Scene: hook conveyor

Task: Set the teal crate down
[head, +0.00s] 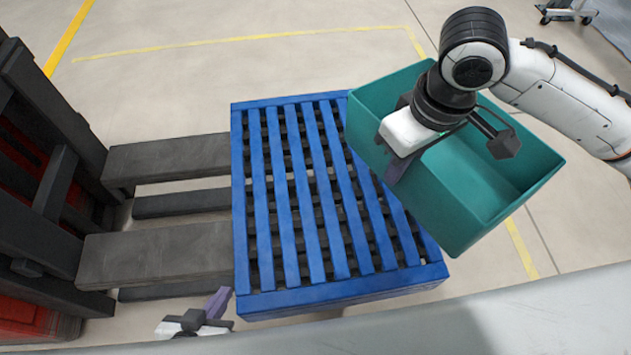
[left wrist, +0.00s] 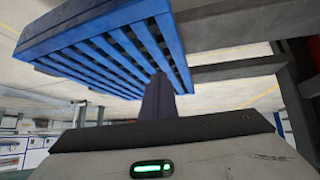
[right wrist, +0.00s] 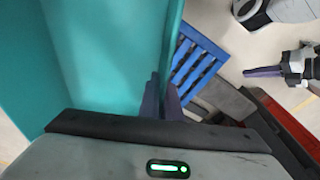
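The teal crate (head: 500,165) is open-topped and looks empty. It hangs over the right part of the blue pallet (head: 290,195) and reaches past its right edge. It looks turned relative to the pallet, and I cannot tell how high it is above the slats. My right gripper (head: 392,172) is shut on the crate's near-left wall; in the right wrist view the fingers straddle the teal wall (right wrist: 110,60). My left gripper (head: 216,304) is low, near the pallet's front-left corner. Its fingers look together and empty in the left wrist view (left wrist: 158,95).
Dark forks (head: 165,255) of a forklift (head: 45,170) reach to the pallet from the left. The left half of the pallet is bare. Open floor with yellow lines (head: 240,38) lies behind. A grey surface (head: 480,320) crosses the front right.

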